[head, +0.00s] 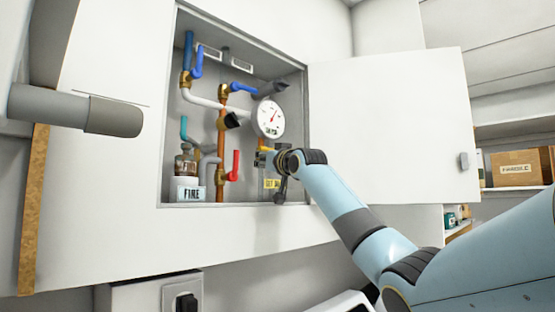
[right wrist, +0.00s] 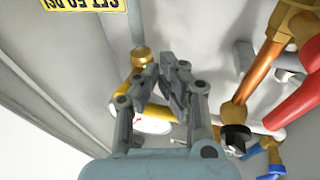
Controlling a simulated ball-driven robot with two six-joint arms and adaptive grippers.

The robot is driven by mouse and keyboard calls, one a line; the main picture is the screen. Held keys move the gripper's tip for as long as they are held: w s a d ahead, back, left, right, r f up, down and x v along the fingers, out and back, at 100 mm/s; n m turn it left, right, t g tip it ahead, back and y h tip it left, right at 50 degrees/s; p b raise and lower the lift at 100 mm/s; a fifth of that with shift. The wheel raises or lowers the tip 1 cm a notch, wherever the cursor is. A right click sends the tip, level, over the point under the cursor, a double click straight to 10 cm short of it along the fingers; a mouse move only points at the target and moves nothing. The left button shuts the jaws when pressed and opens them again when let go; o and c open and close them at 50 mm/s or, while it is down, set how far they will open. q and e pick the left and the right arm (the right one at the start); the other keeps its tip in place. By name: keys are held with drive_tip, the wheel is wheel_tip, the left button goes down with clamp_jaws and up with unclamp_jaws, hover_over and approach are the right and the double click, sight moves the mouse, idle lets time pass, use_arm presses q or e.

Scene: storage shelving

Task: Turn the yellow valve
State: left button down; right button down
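The yellow valve (head: 265,149) is inside an open wall cabinet, just below the round gauge and partly hidden by my right gripper. In the right wrist view its yellow handle (right wrist: 124,86) runs slantwise by a brass fitting (right wrist: 144,58) and passes behind the fingers. My right gripper (head: 281,165) is at the valve, at the cabinet's lower right. In the right wrist view its fingers (right wrist: 163,80) are drawn close together, with only a narrow gap at the tips. I see no clear grip on the handle; contact cannot be told. My left gripper is not in view.
The open cabinet door (head: 395,120) stands to the right. A cardboard box (head: 517,168) sits on a shelf at right.

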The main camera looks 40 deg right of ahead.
drive_tip(key=shift+s+a+r+t, duration=0.1)
drive_tip(key=shift+r+t, duration=0.05)
drive_tip(key=shift+r, duration=0.35)
drive_tip(key=shift+s+r+t, duration=0.1)
drive_tip(key=shift+r+t, duration=0.05)
drive_tip(key=shift+r, duration=0.3)
drive_tip(key=shift+s+f+b, duration=0.3)
drive_tip(key=shift+b, duration=0.15)
drive_tip(key=shift+s+f, duration=0.1)
drive_tip(key=shift+s, duration=0.15)
drive_tip(key=d+r+b+v, duration=0.1)
drive_tip(key=b+v, duration=0.5)
drive_tip(key=v, duration=0.3)
drive_tip(key=shift+s+d, duration=0.25)
drive_tip(key=shift+d, duration=0.25)
drive_tip(key=shift+f, duration=0.1)
